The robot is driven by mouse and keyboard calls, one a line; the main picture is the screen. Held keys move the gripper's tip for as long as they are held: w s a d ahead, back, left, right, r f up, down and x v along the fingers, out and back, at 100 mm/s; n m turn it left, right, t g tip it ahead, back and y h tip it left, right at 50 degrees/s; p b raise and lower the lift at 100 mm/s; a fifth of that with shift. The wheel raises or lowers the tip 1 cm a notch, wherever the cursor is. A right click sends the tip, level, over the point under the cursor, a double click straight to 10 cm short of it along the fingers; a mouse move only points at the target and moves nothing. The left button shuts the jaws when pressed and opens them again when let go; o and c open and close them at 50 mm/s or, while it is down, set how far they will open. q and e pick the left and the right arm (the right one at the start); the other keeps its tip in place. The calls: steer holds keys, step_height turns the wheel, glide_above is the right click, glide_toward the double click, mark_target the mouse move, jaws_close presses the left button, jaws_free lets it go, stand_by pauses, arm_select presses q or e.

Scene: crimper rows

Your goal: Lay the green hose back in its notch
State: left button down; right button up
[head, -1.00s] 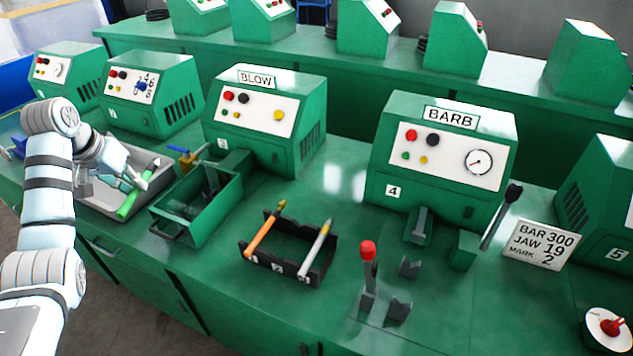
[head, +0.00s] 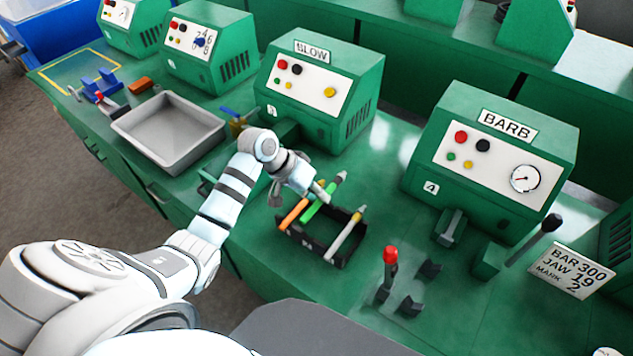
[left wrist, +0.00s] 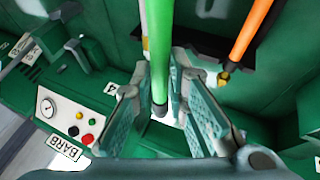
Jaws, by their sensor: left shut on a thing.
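My left gripper (head: 322,192) is shut on the green hose (head: 313,208), over the black notched rack (head: 312,248). The hose lies between the orange hose (head: 293,214) and the grey hose (head: 344,236), roughly in line with them. I cannot tell whether it touches the middle notch or hangs just above it. In the left wrist view the green hose (left wrist: 159,45) runs between the two fingers (left wrist: 162,88), with the orange hose (left wrist: 252,28) to its right. My right gripper is not in view.
The grey tray (head: 170,164) at the left is empty. The BLOW machine (head: 312,95) stands behind the rack and the BARB machine (head: 490,160) to the right. A red-knobbed lever (head: 390,258) stands on the bench right of the rack.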

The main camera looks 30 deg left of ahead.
arm_select(q)
steer(key=shift+w+a+f+b, duration=0.1)
steer(key=shift+a+f+b, duration=0.05)
steer(key=shift+f+b, duration=4.6)
steer(key=shift+f+p, duration=0.65)
steer(key=shift+p, duration=0.15)
steer(key=c, duration=1.5)
jaws_free()
